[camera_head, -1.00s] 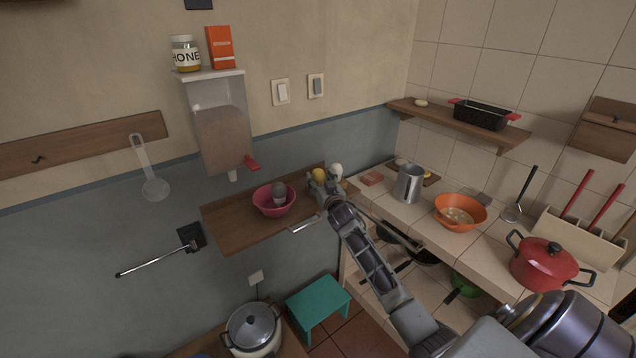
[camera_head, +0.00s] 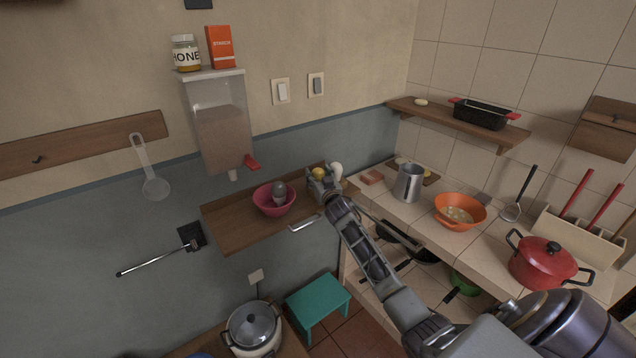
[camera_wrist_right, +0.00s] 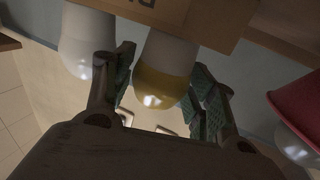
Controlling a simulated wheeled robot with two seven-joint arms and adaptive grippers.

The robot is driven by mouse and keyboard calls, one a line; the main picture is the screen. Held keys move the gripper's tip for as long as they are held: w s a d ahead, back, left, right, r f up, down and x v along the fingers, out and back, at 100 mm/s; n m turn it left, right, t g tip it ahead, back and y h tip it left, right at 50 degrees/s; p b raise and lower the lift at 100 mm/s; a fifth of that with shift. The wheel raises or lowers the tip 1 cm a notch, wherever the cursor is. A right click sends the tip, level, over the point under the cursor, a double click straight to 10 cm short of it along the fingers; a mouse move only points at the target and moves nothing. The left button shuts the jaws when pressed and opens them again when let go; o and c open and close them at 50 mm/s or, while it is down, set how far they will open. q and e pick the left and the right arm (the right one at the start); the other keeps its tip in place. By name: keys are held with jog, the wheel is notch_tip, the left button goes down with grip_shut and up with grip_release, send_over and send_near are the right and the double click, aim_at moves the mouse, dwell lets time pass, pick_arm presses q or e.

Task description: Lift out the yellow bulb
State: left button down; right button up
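The yellow bulb (camera_head: 319,173) is at the back of the wooden wall shelf (camera_head: 238,234), partly hidden by my right gripper (camera_head: 322,182). In the right wrist view, the yellow bulb (camera_wrist_right: 163,85) lies between the two green-padded fingers of my right gripper (camera_wrist_right: 162,95). A narrow gap shows on the left finger's side; contact on the right is unclear. The fingers look open around it. The bulb's pale base meets a brown lettered block (camera_wrist_right: 200,18), whose nature is unclear. My left gripper is in neither view.
A white bulb (camera_head: 336,169) stands close beside the yellow one, also in the wrist view (camera_wrist_right: 85,50). A pink bowl (camera_head: 266,204) holding a grey bulb (camera_head: 280,190) is left of my gripper. A dispenser (camera_head: 219,125) hangs above. A metal pitcher (camera_head: 408,183) stands right on the counter.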

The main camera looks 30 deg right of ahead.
jog(key=c, duration=0.6)
jog(key=shift+o, duration=0.2)
jog(key=shift+r, duration=0.1)
jog(key=shift+r, duration=4.9)
